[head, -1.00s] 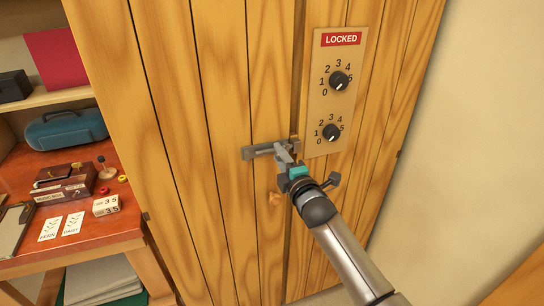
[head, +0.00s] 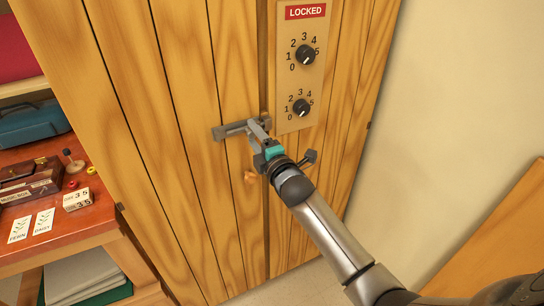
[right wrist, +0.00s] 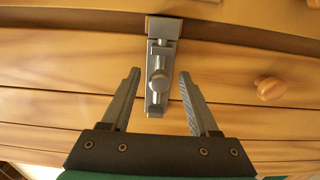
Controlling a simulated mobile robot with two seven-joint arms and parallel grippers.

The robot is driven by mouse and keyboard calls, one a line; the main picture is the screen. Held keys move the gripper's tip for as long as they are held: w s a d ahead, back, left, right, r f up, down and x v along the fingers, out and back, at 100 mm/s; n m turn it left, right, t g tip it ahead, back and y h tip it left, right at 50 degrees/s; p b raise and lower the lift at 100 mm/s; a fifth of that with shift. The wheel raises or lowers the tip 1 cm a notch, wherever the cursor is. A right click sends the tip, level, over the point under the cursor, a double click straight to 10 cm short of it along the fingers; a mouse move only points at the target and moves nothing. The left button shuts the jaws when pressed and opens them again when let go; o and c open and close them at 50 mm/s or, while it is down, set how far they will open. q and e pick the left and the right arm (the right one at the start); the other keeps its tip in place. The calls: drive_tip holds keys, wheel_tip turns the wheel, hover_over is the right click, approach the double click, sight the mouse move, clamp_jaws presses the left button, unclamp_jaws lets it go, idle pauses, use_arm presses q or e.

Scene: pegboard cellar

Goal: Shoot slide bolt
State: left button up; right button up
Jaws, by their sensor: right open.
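The grey slide bolt (head: 230,130) is mounted on the wooden cabinet door, below and left of the dial panel. In the right wrist view, the bolt (right wrist: 155,100) has a round knob (right wrist: 158,79) and a bar reaching the bracket (right wrist: 164,27) across the door seam. My right gripper (head: 259,134) is at the bolt. In the right wrist view, the open gripper (right wrist: 159,74) has one finger on each side of the bolt, with visible gaps. I cannot tell whether a finger touches the knob. My left gripper is not in view.
A panel (head: 292,83) has two dials and a red LOCKED sign (head: 305,11). A small wooden knob (head: 250,177) is below the bolt. A red-topped bench (head: 85,220) with small items stands left. A bare wall is right.

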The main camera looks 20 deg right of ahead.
drive_tip(key=s, duration=1.4)
drive_tip(key=shift+d, duration=0.25)
drive_tip(key=s+f+m+g+b, duration=0.2)
drive_tip(key=s+f+m+g, duration=0.15)
drive_tip(key=f, duration=0.95)
drive_tip(key=s+f+m+g+b, duration=0.1)
drive_tip(key=s+f+m+g, duration=0.3)
drive_tip(key=f, duration=0.9)
drive_tip(key=s+f+m+g+b, duration=0.15)
drive_tip(key=s+f, duration=0.35)
drive_tip(key=f, duration=0.8)
drive_tip(key=s+a+f+m+g+b, duration=0.1)
drive_tip(key=s+f+m+g, duration=0.1)
drive_tip(key=s+f, duration=0.4)
drive_tip(key=s+a+f+m+g+b, duration=0.1)
drive_tip(key=s+f, duration=0.5)
drive_tip(key=s, duration=0.7)
drive_tip(key=s+a+f+m+g+b, duration=0.1)
drive_tip(key=s+f+m+g+b, duration=0.1)
drive_tip(key=s+f+m+g, duration=0.2)
drive_tip(key=s+f+g, duration=0.1)
drive_tip(key=s+f, duration=0.2)
drive_tip(key=s, duration=0.2)
drive_tip(key=shift+s+a+h, duration=0.25)
drive_tip(key=shift+h, duration=0.05)
drive_tip(key=shift+f, duration=0.1)
